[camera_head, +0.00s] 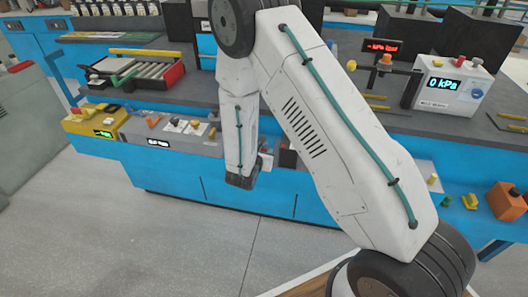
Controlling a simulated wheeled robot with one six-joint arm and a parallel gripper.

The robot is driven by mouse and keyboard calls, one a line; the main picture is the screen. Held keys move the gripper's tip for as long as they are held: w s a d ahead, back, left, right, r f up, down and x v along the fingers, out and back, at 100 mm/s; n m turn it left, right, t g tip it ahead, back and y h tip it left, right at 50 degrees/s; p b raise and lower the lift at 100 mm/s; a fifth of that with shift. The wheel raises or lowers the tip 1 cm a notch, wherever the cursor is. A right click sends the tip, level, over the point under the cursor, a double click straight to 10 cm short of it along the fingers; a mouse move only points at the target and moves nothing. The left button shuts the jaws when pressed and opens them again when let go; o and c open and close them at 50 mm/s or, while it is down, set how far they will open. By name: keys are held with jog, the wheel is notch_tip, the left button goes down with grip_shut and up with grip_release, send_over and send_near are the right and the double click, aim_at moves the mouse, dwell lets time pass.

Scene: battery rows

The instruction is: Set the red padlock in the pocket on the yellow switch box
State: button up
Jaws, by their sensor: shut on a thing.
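A yellow box (88,126) with a lit green display stands at the left end of the front ledge. It looks like the yellow switch box, with small red and yellow parts on its top. Its pocket is too small to make out. My arm's wrist (240,180) hangs in front of the blue bench, to the right of the yellow box and well apart from it. My gripper's fingers do not show; the wrist seems to hide them. I cannot make out the red padlock for sure.
A grey panel box (160,138) with a small display stands beside the yellow box. A roller tray (133,71) lies behind. The floor before the bench is clear.

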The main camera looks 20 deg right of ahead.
jog(key=shift+f, duration=0.15)
jog(key=o, duration=1)
jog(key=shift+o, duration=0.5)
